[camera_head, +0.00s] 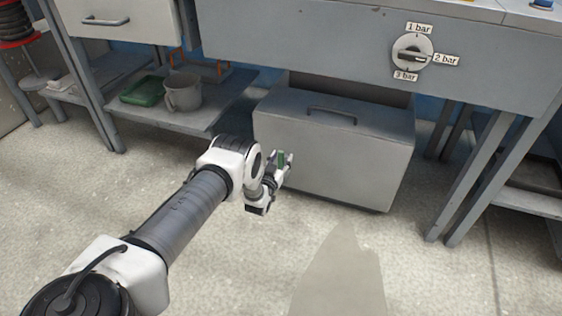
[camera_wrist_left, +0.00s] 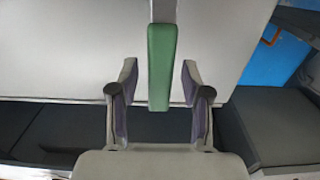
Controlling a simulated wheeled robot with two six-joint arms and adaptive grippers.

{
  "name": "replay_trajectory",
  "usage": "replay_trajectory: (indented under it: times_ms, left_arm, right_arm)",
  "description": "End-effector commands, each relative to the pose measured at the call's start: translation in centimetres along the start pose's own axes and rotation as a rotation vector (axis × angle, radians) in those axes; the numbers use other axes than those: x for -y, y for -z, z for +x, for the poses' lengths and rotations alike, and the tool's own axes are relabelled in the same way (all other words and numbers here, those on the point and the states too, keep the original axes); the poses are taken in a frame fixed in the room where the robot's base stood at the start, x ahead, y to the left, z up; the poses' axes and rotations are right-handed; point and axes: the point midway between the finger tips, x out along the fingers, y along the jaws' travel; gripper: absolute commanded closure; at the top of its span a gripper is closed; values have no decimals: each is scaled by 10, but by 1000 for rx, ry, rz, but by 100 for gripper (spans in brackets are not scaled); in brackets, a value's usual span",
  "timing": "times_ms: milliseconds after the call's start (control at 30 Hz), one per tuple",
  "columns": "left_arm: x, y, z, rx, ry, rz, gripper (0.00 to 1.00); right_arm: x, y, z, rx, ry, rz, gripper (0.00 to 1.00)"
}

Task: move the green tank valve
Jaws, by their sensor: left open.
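The green tank valve (camera_wrist_left: 161,62) is a long green lever that hangs upright from a grey stem in the left wrist view. It also shows small and green (camera_head: 281,158) in the head view, in front of the grey box. My left gripper (camera_wrist_left: 160,85) is open, with one finger on each side of the lever's lower part and a visible gap on both sides. In the head view my left gripper (camera_head: 279,172) partly covers the valve. My right gripper is in neither view.
A grey box (camera_head: 335,160) with a handle stands under the bench. A dial (camera_head: 411,52) marked 1, 2 and 3 bar is on the bench front. A shelf at left holds a green tray (camera_head: 142,92) and a grey mug (camera_head: 183,93). The floor in front is clear.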

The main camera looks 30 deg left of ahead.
Motion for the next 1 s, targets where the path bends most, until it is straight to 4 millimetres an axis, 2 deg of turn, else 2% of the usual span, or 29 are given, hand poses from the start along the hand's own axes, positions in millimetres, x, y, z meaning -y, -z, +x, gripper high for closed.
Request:
replay_trajectory:
  times_ms: [67, 100, 200, 633, 1000]
  left_arm:
    - [0, 0, 0, 0, 0, 0, 52]
    - [0, 0, 0, 0, 0, 0, 66]
    - [0, 0, 0, 1, 0, 0, 100]
    - [-3, 0, 0, 0, 0, 29, 100]
    - [-22, -3, 0, 0, -1, 239, 100]
  right_arm:
    - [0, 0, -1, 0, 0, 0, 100]
    - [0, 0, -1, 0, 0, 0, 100]
    - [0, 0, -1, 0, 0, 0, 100]
    - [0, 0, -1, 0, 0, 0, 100]
    - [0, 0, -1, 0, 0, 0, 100]
